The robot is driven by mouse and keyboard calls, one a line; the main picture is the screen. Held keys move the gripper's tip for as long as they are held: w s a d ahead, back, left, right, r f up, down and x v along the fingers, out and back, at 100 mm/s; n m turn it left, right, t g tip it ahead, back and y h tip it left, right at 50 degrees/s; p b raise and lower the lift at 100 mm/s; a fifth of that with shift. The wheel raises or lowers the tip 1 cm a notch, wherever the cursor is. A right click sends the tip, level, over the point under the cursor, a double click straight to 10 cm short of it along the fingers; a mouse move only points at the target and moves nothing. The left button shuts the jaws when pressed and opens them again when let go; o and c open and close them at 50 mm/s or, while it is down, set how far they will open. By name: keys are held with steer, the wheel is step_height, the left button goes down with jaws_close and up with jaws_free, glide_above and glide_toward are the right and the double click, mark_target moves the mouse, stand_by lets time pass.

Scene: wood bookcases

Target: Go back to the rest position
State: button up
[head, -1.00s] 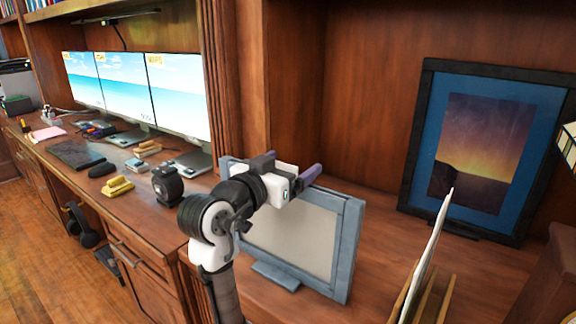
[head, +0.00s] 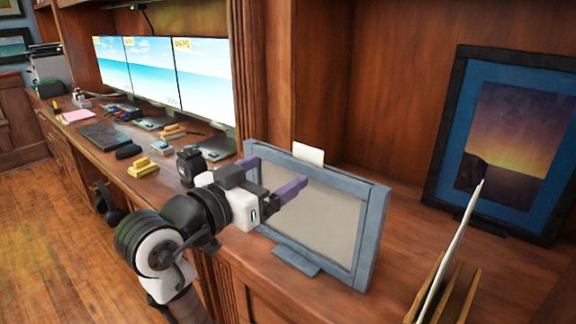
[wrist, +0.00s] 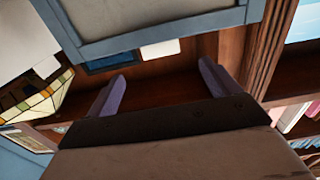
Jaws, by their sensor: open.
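My gripper (head: 272,180) is in the middle of the head view, in front of a grey-blue framed picture stand (head: 318,222) on the wooden desk. Its two purple fingers are apart with nothing between them. In the wrist view my gripper (wrist: 160,88) also shows open and empty, with the grey-blue frame (wrist: 150,38) at the top of the picture. A small white card-like piece (head: 308,154) shows above the top edge of the frame.
A blue-bordered sunset picture (head: 512,140) leans at the back right. A wooden holder (head: 447,290) with a white sheet stands at front right. Monitors (head: 203,80), a keyboard (head: 105,136) and yellow blocks (head: 143,167) line the desk at left. Open floor (head: 60,230) lies lower left.

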steer(key=shift+s+a, duration=0.35)
steer(key=shift+s, duration=0.15)
